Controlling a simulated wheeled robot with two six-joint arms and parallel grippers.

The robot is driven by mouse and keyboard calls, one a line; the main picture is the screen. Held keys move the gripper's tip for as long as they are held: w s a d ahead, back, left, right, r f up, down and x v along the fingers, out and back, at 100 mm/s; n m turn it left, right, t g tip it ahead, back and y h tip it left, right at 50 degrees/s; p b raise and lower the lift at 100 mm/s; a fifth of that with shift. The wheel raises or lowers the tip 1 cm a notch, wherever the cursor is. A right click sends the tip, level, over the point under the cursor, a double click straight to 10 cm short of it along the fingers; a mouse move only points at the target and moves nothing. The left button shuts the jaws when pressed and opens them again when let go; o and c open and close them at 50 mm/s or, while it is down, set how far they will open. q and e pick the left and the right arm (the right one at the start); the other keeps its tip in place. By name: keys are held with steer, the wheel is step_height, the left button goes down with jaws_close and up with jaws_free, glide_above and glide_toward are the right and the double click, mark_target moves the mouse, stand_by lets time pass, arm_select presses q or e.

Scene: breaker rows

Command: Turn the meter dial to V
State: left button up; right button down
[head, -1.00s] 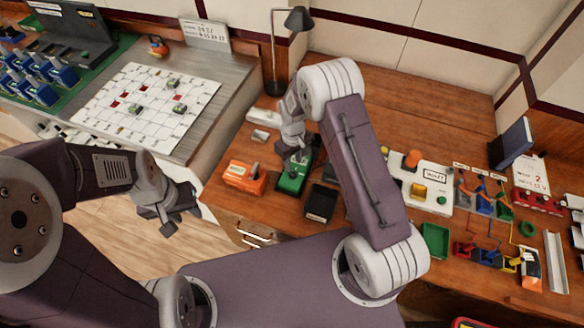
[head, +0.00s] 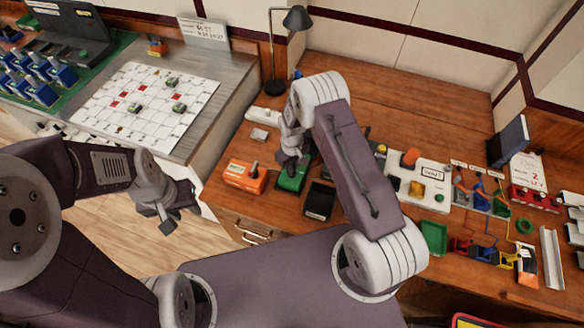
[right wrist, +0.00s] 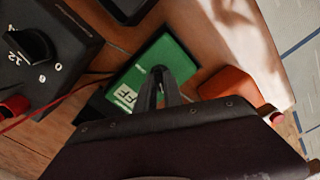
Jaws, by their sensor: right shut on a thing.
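The green meter (head: 291,181) lies on the wooden bench, left of the middle of the head view. It also shows in the right wrist view (right wrist: 150,62), with a pale label or display reading "OFF". My right gripper (head: 290,164) is over the meter. In the right wrist view its dark fingers (right wrist: 157,84) come together on the meter's face and are shut on the dial, which they mostly hide. I cannot read which mark the dial points to. My left gripper (head: 165,212) hangs empty over the floor at the left, far from the meter; its jaw opening is unclear.
An orange box (head: 245,176) stands close left of the meter and a black tray (head: 319,201) close right. In the right wrist view, a black box (right wrist: 40,60) with a numbered knob and a red lead stands beside the meter. A lamp (head: 275,60) stands behind.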

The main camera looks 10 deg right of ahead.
steer(key=shift+m, duration=0.3)
steer(key=m+b, duration=0.1)
steer(key=m, duration=0.3)
steer(key=shift+m+b, duration=0.3)
steer(key=shift+b, duration=0.05)
steer(key=m, duration=0.3)
steer(key=shift+b, duration=0.4)
steer(key=shift+m, duration=1.7)
steer(key=c, duration=1.5)
jaws_free()
steer(key=shift+o, duration=0.2)
